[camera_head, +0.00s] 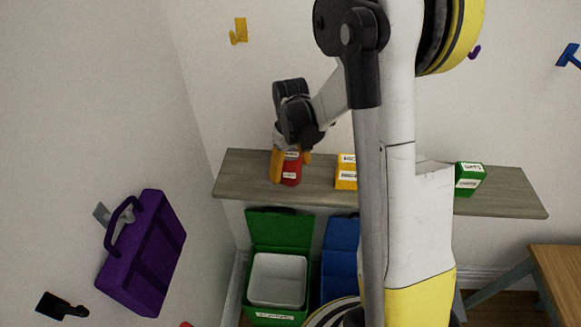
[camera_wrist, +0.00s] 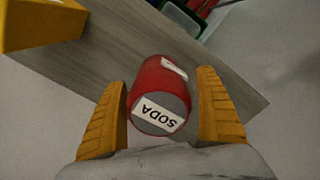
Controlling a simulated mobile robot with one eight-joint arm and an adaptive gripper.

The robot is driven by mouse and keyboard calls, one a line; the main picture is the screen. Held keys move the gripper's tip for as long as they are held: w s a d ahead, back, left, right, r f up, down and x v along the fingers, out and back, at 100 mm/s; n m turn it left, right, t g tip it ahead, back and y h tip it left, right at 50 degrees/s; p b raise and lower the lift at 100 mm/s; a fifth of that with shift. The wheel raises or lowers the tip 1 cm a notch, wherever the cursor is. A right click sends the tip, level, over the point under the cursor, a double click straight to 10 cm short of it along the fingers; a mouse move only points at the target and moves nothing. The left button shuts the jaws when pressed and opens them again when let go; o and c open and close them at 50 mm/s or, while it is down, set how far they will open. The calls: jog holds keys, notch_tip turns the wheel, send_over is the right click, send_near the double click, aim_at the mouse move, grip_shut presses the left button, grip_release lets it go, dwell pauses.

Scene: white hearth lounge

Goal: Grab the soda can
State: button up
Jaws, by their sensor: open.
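The soda can (camera_wrist: 155,85) is red with a grey top and a white "SODA" label. It stands on the grey wooden shelf (camera_wrist: 108,50), and it also shows in the head view (camera_head: 291,172) near the shelf's left end. My gripper (camera_wrist: 163,112) is open, with one orange finger on each side of the can. The left finger looks very close to the can; I cannot tell whether it touches. A gap shows between the can and the right finger. In the head view my gripper (camera_head: 291,170) hangs over the shelf and partly hides the can.
A yellow box (camera_head: 346,180) stands right of the can, also at upper left in the wrist view (camera_wrist: 40,22). A green box (camera_head: 469,179) is farther right. Green (camera_head: 281,226) and blue (camera_head: 340,270) bins sit below the shelf (camera_head: 235,176). A purple bag (camera_head: 150,255) hangs at left.

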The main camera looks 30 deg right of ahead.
jog(key=shift+w+f, duration=0.1)
jog(key=shift+f, duration=0.55)
jog(key=c, duration=1.1)
jog(key=shift+o, duration=0.2)
jog(key=shift+r, duration=0.1)
